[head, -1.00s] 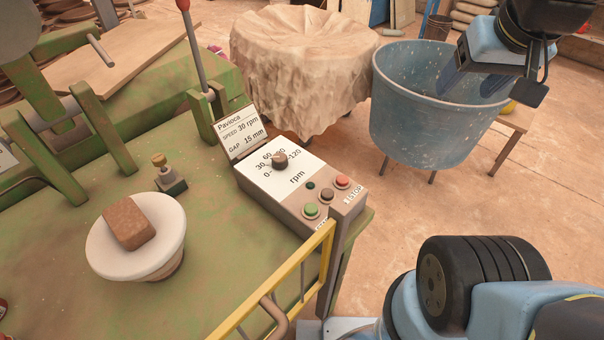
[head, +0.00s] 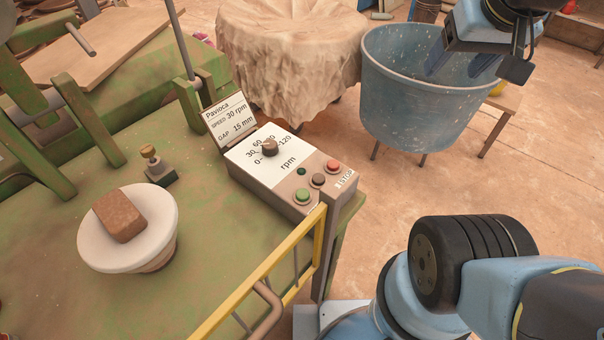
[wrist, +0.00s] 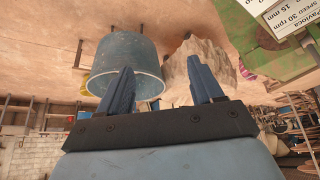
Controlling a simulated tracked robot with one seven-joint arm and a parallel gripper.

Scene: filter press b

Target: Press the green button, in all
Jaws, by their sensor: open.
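The green button (head: 302,195) is on the control box (head: 265,175), at the near end of its top face beside a dark button (head: 318,180) and a red button (head: 334,166). A small dark green lamp or button (head: 301,171) sits above them. My gripper (wrist: 160,82) is open and empty in the wrist view, its two blue fingers apart. In the head view part of it shows at the upper right, over the blue tub (head: 420,105), well away from the box.
A yellow rail (head: 265,270) stands at the near edge of the green table (head: 60,250), close to the box. A white dish (head: 95,250) with a brown block stands left. A cloth-covered round thing (head: 290,60) stands behind the box.

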